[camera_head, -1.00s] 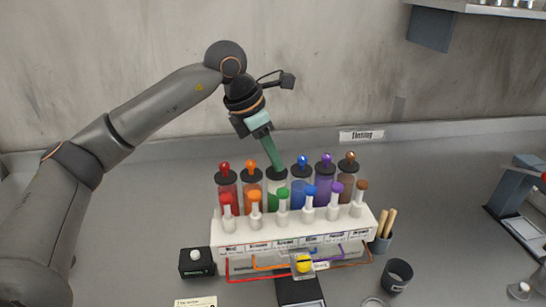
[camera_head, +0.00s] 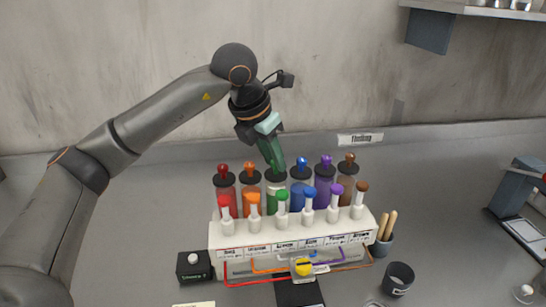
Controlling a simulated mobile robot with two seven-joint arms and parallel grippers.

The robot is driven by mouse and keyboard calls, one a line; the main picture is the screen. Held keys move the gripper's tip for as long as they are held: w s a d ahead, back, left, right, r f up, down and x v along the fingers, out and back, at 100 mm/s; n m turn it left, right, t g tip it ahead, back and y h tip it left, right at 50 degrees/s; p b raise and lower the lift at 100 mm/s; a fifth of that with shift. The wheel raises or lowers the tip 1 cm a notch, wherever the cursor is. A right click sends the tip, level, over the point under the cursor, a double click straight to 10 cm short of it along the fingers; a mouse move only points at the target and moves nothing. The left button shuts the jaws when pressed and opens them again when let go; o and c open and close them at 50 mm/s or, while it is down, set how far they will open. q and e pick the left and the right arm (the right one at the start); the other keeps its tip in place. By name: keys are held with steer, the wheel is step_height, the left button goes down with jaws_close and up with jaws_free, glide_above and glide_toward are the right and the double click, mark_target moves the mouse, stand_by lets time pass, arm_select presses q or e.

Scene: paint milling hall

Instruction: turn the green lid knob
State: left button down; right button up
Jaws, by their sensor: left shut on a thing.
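A white rack (camera_head: 290,236) holds a row of coloured cylinders with dark lids and coloured knobs. The green cylinder (camera_head: 276,186) stands third from the left, behind a front post with a green top (camera_head: 282,195). My left gripper (camera_head: 275,168) reaches down from above onto the green cylinder's lid, its greenish fingers shut at the lid. The green lid knob is hidden between the fingers. My right gripper is not in view.
Orange (camera_head: 250,188) and blue (camera_head: 301,185) cylinders stand close on either side. A black box with a white button (camera_head: 194,266) is at the left. A cup with wooden sticks (camera_head: 383,244) and a dark cup (camera_head: 398,278) are at the right.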

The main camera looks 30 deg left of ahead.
arm_select(q)
steer(key=shift+r, duration=0.1)
steer(key=c, duration=0.7)
jaws_free()
steer(key=v, duration=1.2)
steer(key=shift+s+r, duration=0.2)
